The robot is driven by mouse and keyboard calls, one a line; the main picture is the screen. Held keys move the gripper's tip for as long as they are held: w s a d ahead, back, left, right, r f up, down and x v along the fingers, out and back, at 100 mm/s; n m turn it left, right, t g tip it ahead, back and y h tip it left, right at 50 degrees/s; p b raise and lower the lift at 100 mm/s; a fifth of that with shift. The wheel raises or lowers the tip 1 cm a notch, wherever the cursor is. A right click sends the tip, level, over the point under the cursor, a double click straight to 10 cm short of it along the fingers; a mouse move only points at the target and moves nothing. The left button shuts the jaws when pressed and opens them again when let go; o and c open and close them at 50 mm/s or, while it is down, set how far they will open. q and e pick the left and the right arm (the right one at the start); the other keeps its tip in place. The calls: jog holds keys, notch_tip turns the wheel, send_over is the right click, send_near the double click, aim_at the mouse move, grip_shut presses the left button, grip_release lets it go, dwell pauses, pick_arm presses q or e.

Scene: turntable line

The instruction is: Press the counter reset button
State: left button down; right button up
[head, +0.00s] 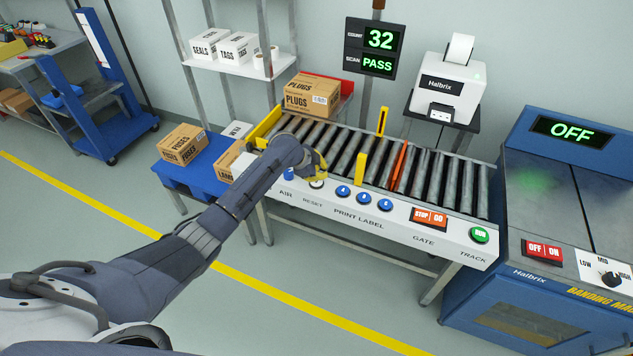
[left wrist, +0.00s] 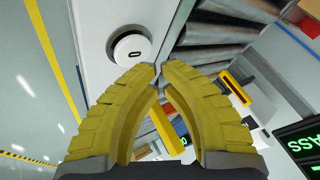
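The white round reset button (head: 316,184) sits on the front panel of the roller line, above the word RESET. In the left wrist view the button (left wrist: 128,48) shows a dark 0 mark and a dark ring. My left gripper (head: 320,173) is just above and beside it. In the left wrist view its yellow fingers (left wrist: 157,72) meet at the tips, with nothing between them. The tips appear close to the button but off its cap; I cannot tell the exact height. The counter display (head: 380,39) reads 32, with PASS below. My right gripper is not in view.
A blue AIR knob (head: 288,174) is left of the button, and blue PRINT LABEL buttons (head: 364,198) are to its right. Yellow posts (head: 360,169) stand along the rollers (head: 430,172). A PLUGS carton (head: 312,95) sits at the line's far left end.

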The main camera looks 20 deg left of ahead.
pick_arm(q)
jog(key=shift+f, duration=0.95)
dwell(2.5)
jog(key=shift+r, duration=0.95)
jog(key=shift+r, duration=2.5)
